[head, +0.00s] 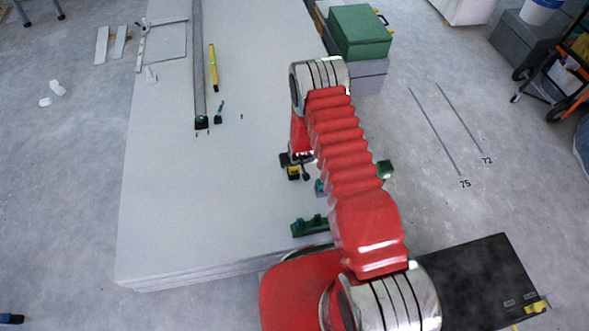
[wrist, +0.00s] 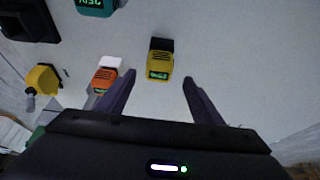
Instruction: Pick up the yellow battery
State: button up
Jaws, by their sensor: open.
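The yellow battery (wrist: 159,63), with a black end and a small green display, lies on the pale panel surface in the wrist view. It shows ahead of my gripper (wrist: 159,79), between the lines of the two fingers. My gripper is open with nothing between its fingers, and I see no contact with the battery. In the head view a small yellow and black thing (head: 293,173) shows beside the end of my red arm; it looks like the same battery. My arm hides much of that area.
In the wrist view an orange battery (wrist: 106,78) lies left of the yellow one, with a teal battery (wrist: 97,6) farther off and a yellow tool (wrist: 42,79) at left.

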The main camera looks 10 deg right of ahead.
aim_at(293, 170)
jog(key=shift+w+f, duration=0.2)
jog(key=shift+f, duration=0.35)
jog(key=shift+f, duration=0.1)
jog(key=shift+x, duration=2.5)
jog(key=shift+w+d, duration=0.1)
jog(key=shift+w, duration=0.05)
jog(key=c, duration=1.3)
